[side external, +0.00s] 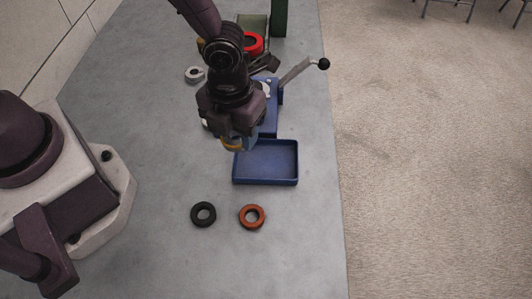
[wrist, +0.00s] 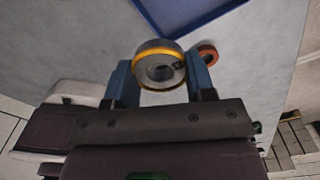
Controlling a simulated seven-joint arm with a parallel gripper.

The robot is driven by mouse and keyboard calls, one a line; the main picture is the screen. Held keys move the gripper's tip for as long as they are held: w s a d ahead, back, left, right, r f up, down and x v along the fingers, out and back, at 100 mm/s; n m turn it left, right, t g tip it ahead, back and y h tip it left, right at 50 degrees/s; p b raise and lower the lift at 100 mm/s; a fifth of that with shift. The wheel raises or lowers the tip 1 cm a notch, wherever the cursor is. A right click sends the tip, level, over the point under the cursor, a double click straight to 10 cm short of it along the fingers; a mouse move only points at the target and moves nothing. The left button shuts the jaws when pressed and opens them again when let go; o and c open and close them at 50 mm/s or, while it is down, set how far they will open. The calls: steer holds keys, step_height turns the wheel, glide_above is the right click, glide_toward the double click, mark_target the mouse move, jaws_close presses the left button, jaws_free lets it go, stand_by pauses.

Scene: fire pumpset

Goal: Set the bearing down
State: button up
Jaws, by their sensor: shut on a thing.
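My gripper (wrist: 161,78) is shut on the bearing, a grey ring with a yellow band (wrist: 160,50), held between its two blue fingers. In the side external view the bearing (side external: 231,146) shows only as a bit of yellow under my gripper (side external: 236,142); the rest is hidden by the gripper. There it appears at the upper left corner of the blue tray (side external: 265,182). I cannot tell its height above the table. In the wrist view part of the tray (wrist: 150,22) shows beyond the bearing, at the top.
A black ring (side external: 203,214) and an orange ring (side external: 252,216) lie on the grey table (side external: 290,240) in front of the tray. A blue fixture with a lever (side external: 297,74), a red ring (side external: 254,43) and a pale ring (side external: 194,75) stand behind. The front table area is clear.

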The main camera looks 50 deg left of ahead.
glide_above(266, 164)
steer(key=f, duration=0.5)
steer(key=shift+s+a+f, duration=0.15)
steer(key=shift+s+f, duration=0.05)
steer(key=shift+f, duration=0.1)
steer(key=shift+w+f, duration=0.15)
steer(key=shift+f, duration=0.75)
steer(key=shift+w+f, duration=0.1)
steer(key=shift+f, duration=0.8)
steer(key=shift+f, duration=0.1)
steer(key=o, duration=1)
